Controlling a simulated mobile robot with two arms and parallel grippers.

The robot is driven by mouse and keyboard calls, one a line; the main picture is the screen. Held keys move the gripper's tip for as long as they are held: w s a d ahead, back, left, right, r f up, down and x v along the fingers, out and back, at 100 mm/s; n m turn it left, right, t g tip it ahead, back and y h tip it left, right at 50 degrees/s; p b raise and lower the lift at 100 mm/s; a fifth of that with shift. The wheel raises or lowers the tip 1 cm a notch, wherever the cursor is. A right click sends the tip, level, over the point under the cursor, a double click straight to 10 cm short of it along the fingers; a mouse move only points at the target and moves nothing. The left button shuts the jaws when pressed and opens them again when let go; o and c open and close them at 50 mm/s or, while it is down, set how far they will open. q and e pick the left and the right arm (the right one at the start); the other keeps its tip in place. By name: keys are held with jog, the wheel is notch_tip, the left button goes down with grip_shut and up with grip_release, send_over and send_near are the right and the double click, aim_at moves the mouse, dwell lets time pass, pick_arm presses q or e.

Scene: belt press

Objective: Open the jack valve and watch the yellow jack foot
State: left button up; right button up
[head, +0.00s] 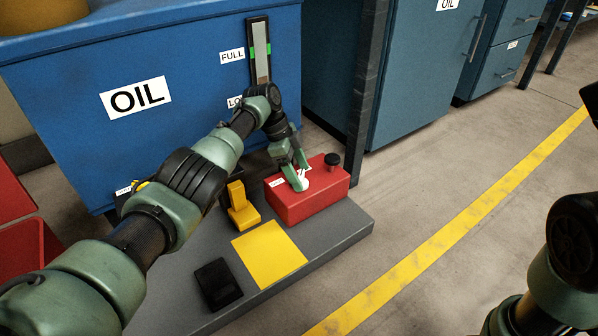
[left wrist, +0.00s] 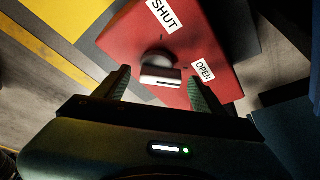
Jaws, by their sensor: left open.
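The jack valve is a silver knob (left wrist: 160,75) on top of a red box (head: 312,205), with a SHUT label (left wrist: 165,15) and an OPEN label (left wrist: 203,70) beside it. My left gripper (head: 300,172) is over the box. In the left wrist view its open fingers stand on either side of the knob, with gaps visible; I cannot tell whether they touch it. In the head view the gripper partly hides the knob. A yellow upright piece with a low foot (head: 240,208), likely the jack foot, stands left of the box. My right gripper is out of view.
The red box stands on a grey platform (head: 345,235) with a flat yellow square (head: 269,253) and a black block (head: 218,284). A black cap (head: 332,160) is on the box. A blue OIL tank (head: 190,60) stands behind. Open floor lies right, with a yellow line (head: 450,225).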

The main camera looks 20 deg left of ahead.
pick_arm(q)
jog(key=shift+r, duration=0.15)
jog(key=p+v, duration=0.6)
jog(key=v, duration=0.1)
jog(key=shift+a+r, duration=0.2)
